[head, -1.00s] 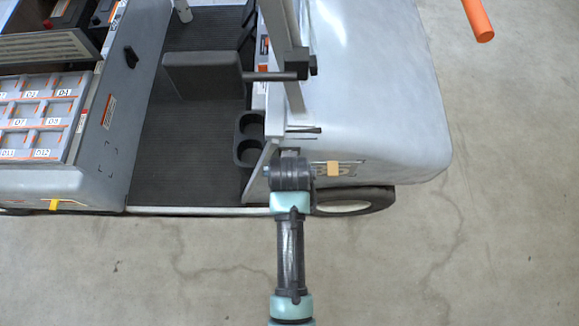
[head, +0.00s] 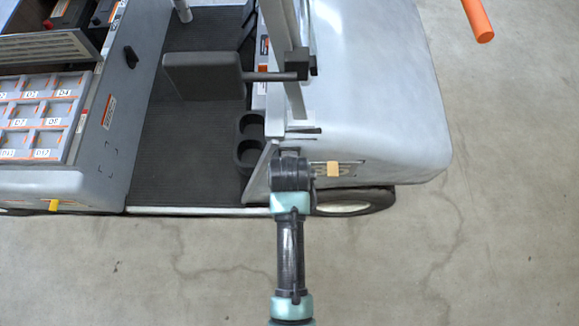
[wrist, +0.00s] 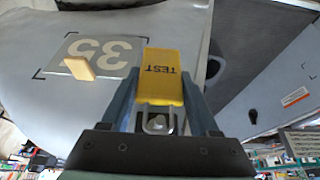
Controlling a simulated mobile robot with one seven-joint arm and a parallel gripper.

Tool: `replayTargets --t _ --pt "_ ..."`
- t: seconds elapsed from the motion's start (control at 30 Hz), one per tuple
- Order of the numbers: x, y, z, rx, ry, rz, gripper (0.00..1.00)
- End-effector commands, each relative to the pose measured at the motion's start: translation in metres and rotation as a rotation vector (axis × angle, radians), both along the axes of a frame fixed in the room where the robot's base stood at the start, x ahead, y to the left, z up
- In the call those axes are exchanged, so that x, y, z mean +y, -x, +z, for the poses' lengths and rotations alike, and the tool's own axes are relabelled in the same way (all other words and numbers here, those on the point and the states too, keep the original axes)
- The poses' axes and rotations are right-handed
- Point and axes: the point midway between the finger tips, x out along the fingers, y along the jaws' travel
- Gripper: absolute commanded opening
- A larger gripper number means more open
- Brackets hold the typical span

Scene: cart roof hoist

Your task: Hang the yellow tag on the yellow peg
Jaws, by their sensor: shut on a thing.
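My gripper (wrist: 160,88) is shut on the yellow tag (wrist: 161,78) in the wrist view. The tag is marked TEST, its lettering upside down in the picture, and a metal loop shows at its near end between the fingers. In the head view my arm's end is at the cart's side, and the tag cannot be made out. A brighter yellow piece (head: 54,205) is on the cart's lower left edge. I cannot tell which is the yellow peg.
The grey cart body (head: 385,90) fills the right side, with a wheel (head: 345,205) below. A numbered tray (head: 40,115) is at left. The front floor is clear.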

Motion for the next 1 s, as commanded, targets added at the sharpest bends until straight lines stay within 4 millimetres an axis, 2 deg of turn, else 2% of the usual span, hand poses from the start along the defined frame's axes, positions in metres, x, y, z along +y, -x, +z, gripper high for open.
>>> replayTargets --t 0.83,1.0 --pt "0.0 0.0001 0.0072 0.0 0.0 0.0 0.0" --pt "-0.0002 0.0063 0.01 0.001 0.001 0.0 0.0"
